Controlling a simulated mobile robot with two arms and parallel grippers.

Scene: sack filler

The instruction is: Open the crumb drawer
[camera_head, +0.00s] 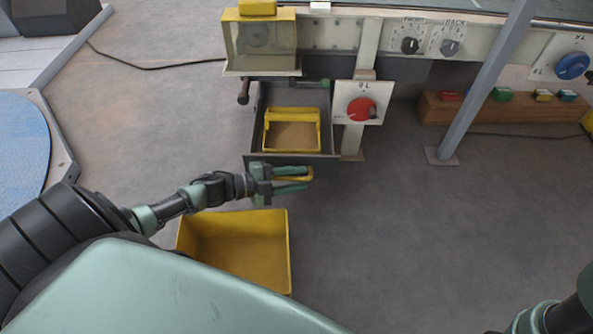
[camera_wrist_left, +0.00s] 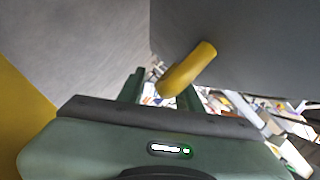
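The grey crumb drawer (camera_head: 329,125) stands pulled out below the machine in the head view, with a yellow handled tray (camera_head: 291,113) inside. A yellow bar handle (camera_head: 309,173) is on its front; it shows in the left wrist view (camera_wrist_left: 190,68) too. My left gripper (camera_head: 291,178) is at this handle with its fingers apart. In the left wrist view the handle reaches in by the right finger, with a gap to the left finger (camera_wrist_left: 132,88); I cannot tell whether it touches. Only part of my right arm shows at the lower right; its gripper is out of view.
An open yellow bin (camera_head: 284,247) stands on the floor below my left gripper. A red knob panel (camera_head: 361,108) is right of the drawer. A slanted grey post (camera_head: 487,85) stands farther right. The floor at centre right is clear.

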